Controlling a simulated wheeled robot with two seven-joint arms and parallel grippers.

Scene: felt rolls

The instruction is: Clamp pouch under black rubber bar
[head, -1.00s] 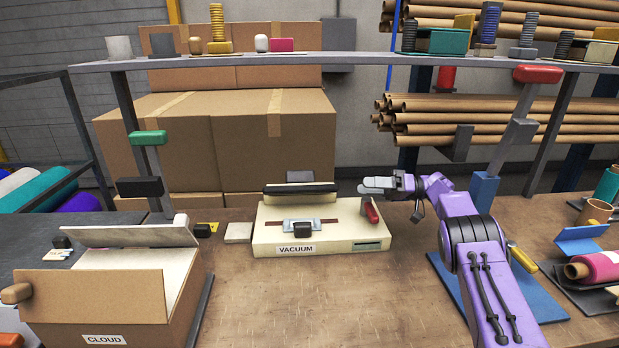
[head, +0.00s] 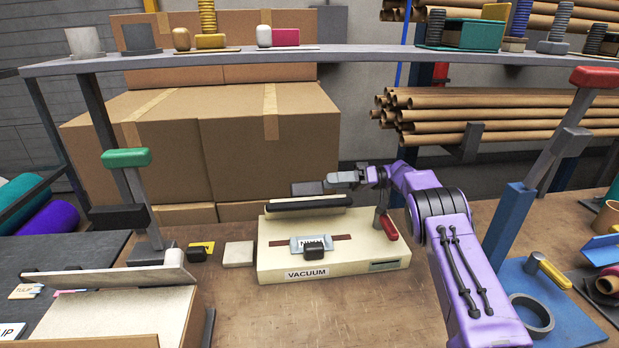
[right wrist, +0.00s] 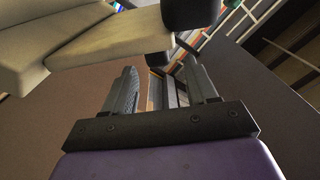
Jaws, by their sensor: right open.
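The cream vacuum machine (head: 285,262), labelled VACUUM, stands on the bench. The black rubber bar (head: 308,204) runs along its back edge, raised above the bed. The pouch (head: 297,246), pale blue with a white printed label, lies flat on the bed across a brown strip, partly hidden by a small black block (head: 314,252). A red-handled lever (head: 388,226) stands at the machine's right end. My right gripper (head: 340,181) is open just behind and above the bar's right end, pointing left. In the right wrist view its fingers (right wrist: 160,92) are apart. My left gripper is out of view.
An open carton (head: 110,315) is at front left, and a green-topped stand (head: 126,158) at left. A blue board with a tape ring (head: 532,314) lies at right. Bench in front is clear.

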